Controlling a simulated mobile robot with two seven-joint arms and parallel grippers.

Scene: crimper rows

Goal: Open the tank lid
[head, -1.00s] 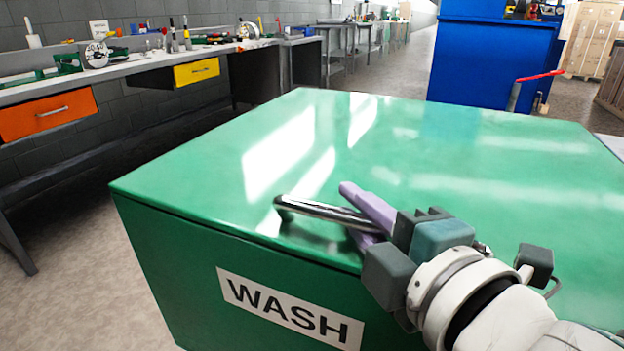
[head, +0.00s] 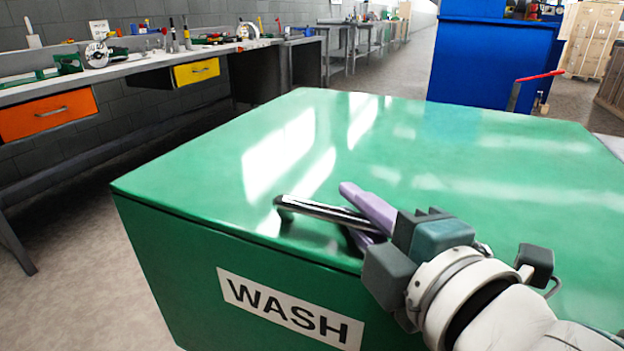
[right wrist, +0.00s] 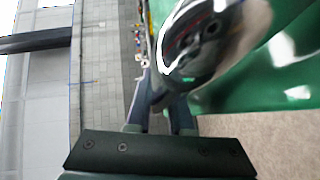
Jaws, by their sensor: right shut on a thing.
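The green tank (head: 175,270) with a WASH label (head: 290,308) fills the middle of the head view. Its lid (head: 420,150) lies flat and closed on top. A shiny metal handle (head: 312,210) stands at the lid's front edge. My right gripper (head: 362,212) is shut on the handle, its purple fingers around the bar near its right end. In the right wrist view the handle (right wrist: 205,45) shows large and close, with the fingers at its near end. My left gripper is in neither view.
A workbench (head: 120,70) with tools, an orange drawer (head: 48,115) and a yellow drawer (head: 196,72) runs along the left wall. A blue cabinet (head: 490,65) stands behind the tank. Wooden crates (head: 594,40) stand at the back right. Bare floor lies left of the tank.

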